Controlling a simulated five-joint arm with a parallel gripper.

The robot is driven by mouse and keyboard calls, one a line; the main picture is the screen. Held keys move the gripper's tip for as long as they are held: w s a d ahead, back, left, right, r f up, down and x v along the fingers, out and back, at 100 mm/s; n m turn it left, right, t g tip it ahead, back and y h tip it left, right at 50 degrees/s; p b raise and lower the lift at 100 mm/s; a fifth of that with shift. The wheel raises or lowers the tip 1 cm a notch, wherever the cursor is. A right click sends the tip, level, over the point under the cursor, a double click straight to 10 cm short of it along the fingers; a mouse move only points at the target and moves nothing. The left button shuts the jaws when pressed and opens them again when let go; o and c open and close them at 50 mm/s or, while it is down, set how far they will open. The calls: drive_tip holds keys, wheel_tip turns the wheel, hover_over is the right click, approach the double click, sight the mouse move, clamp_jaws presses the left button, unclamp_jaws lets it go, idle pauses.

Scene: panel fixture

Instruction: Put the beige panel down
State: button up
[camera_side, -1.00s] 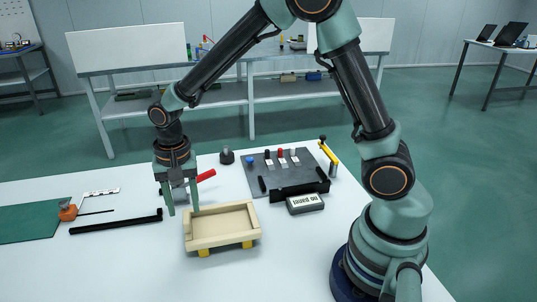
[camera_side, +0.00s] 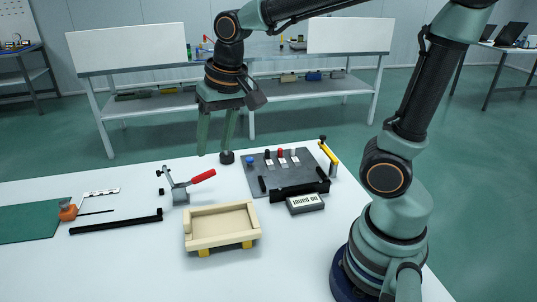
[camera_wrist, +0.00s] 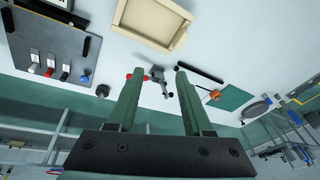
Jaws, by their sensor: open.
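The beige panel (camera_side: 222,228) shows as a shallow tray-like piece with raised walls, level on yellow feet (camera_side: 204,252) on the white table. I cannot tell whether it is one piece or a panel lying in a beige holder. It is also at the top of the wrist view (camera_wrist: 140,20). A toggle clamp (camera_side: 180,194) with a red handle (camera_side: 203,176) stands just behind its left side, apart from my gripper. My gripper (camera_side: 214,150) is open and empty, fingers pointing down, raised above the table behind the panel. Its spread fingers (camera_wrist: 158,74) have nothing between them in the wrist view.
A grey board (camera_side: 285,172) with coloured knobs stands right of the panel, with a small box bearing a label (camera_side: 304,203) before it. A black bar (camera_side: 117,221), an orange tool (camera_side: 67,211) and a green mat (camera_side: 28,222) lie left. The front table is clear.

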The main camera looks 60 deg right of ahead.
drive_tip(key=s+d+r+n+t, duration=0.1)
drive_tip(key=s+d+n+t, duration=0.1)
drive_tip(key=s+d+n, duration=0.2)
drive_tip(key=shift+s+t, duration=0.3)
drive_tip(key=shift+s, duration=0.6)
drive_tip(key=shift+d+r, duration=0.1)
idle(0.5)
